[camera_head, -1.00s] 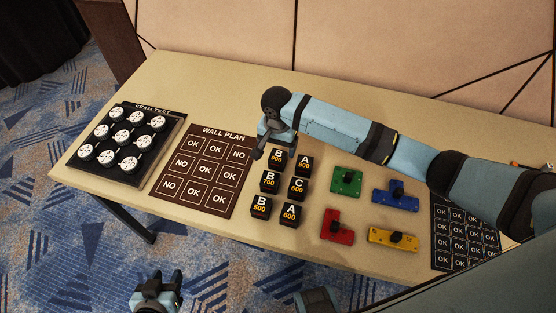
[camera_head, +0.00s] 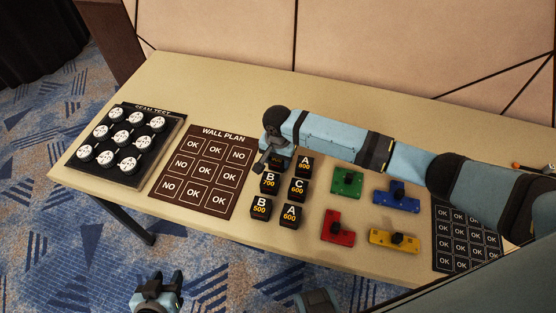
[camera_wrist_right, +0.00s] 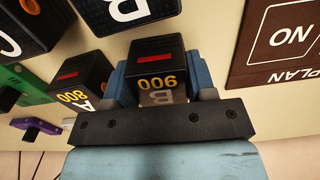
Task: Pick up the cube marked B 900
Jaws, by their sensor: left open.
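The cube marked B 900 (camera_wrist_right: 152,62) is black with yellow digits and a red bar on one face. It stands at the back of the left column of cubes. In the head view my right gripper (camera_head: 272,160) is over it and hides most of it. In the right wrist view the two blue fingers stand on either side of the cube. I cannot tell whether both press on it. My left gripper (camera_head: 157,292) is open and empty, low in front of the table, away from the cubes.
Close by are the A 800 cube (camera_head: 304,167), the B 700 cube (camera_head: 269,182) and the C 600 cube (camera_head: 298,189). The wall plan board (camera_head: 203,168) lies to the left, coloured pieces like the green one (camera_head: 346,181) to the right.

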